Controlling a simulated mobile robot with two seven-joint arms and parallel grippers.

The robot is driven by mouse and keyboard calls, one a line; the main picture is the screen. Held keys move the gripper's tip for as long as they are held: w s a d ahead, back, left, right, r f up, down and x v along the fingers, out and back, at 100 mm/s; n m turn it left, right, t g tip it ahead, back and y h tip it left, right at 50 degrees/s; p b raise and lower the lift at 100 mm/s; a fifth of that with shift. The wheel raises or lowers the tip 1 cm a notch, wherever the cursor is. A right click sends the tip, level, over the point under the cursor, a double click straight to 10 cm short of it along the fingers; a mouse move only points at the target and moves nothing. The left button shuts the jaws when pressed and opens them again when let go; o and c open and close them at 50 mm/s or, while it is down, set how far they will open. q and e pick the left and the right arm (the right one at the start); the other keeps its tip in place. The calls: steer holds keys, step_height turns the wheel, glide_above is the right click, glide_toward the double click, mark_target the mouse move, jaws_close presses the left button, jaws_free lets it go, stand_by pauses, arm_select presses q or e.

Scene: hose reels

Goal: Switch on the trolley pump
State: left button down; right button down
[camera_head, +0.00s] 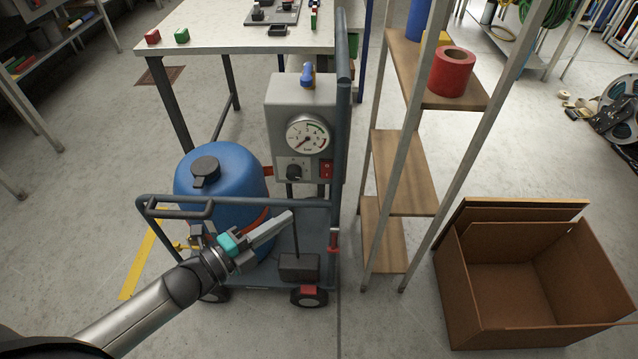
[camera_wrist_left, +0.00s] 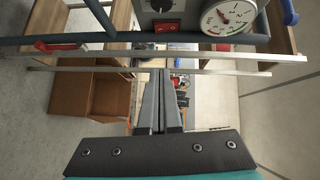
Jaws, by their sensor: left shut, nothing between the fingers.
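The trolley pump has a grey control box (camera_head: 300,95) on a blue-grey post. The box carries a round gauge (camera_head: 307,134), a black knob (camera_head: 294,171) and a red switch (camera_head: 327,169) at its lower right. In the left wrist view the red switch (camera_wrist_left: 167,27), the knob (camera_wrist_left: 161,5) and the gauge (camera_wrist_left: 228,17) show at the top. Whether the switch is on or off cannot be told. My left gripper (camera_head: 289,216) is shut and empty over the trolley, below the box and apart from the switch. My right gripper is not in view.
A blue tank (camera_head: 222,187) with a black cap stands on the trolley beside my left gripper. The trolley rail (camera_head: 170,212) runs by my arm. A shelf rack (camera_head: 402,170) stands close right, an open cardboard box (camera_head: 520,275) beyond. A table (camera_head: 210,30) is behind.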

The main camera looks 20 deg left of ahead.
mark_target(332, 177)
arm_select(q)
steer(key=shift+w, duration=0.1)
